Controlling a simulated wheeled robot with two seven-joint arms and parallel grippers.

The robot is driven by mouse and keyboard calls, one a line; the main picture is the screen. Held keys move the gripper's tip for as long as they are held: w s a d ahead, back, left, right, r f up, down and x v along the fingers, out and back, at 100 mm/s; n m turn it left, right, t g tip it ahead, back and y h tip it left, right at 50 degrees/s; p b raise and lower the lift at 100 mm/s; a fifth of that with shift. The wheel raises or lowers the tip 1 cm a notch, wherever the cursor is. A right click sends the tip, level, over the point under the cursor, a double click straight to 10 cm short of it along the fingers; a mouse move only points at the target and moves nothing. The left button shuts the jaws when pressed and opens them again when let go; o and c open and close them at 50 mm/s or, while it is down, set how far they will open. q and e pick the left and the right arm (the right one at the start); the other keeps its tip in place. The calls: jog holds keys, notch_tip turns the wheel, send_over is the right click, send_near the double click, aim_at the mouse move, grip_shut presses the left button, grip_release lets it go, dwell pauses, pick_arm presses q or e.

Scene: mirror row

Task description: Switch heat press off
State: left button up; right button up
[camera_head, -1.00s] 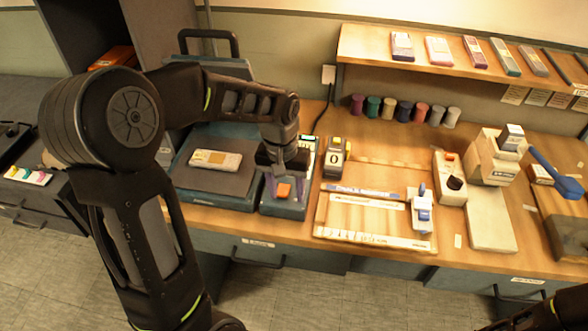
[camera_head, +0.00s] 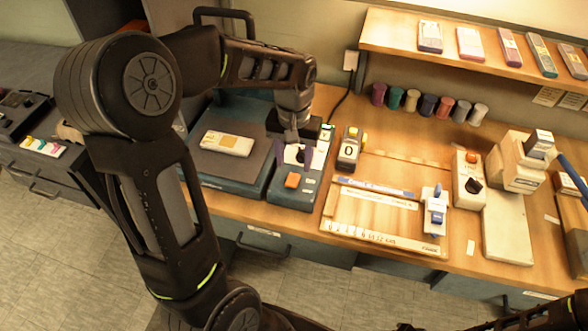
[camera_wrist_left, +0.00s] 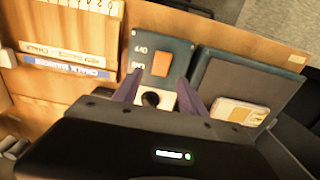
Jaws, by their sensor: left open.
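The heat press has a dark flat plate (camera_head: 222,165) and, at its right, a blue-grey control box (camera_head: 285,196). An orange switch (camera_head: 292,181) sits on the box's front part; it also shows in the left wrist view (camera_wrist_left: 161,64), beside small white lettering that seems to read OFF. A white plate with a black round knob (camera_wrist_left: 152,98) lies behind the switch. My left gripper (camera_head: 293,155) is open and empty over the box. Its two purple fingers (camera_wrist_left: 163,92) stand either side of the white plate; contact cannot be told. The orange switch is clear of the fingers.
A pale phone-like block (camera_head: 228,143) lies on the press plate. Right of the box stand a counter marked 0 (camera_head: 349,149) and a wooden board with rulers (camera_head: 375,213). Spools (camera_head: 412,100) line the wall under a shelf (camera_head: 385,35). A black handle (camera_head: 224,13) rises behind.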

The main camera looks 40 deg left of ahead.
aim_at(294, 176)
pick_arm(q)
jog(key=shift+f, duration=2.4)
jog(key=shift+c, duration=0.2)
grip_shut()
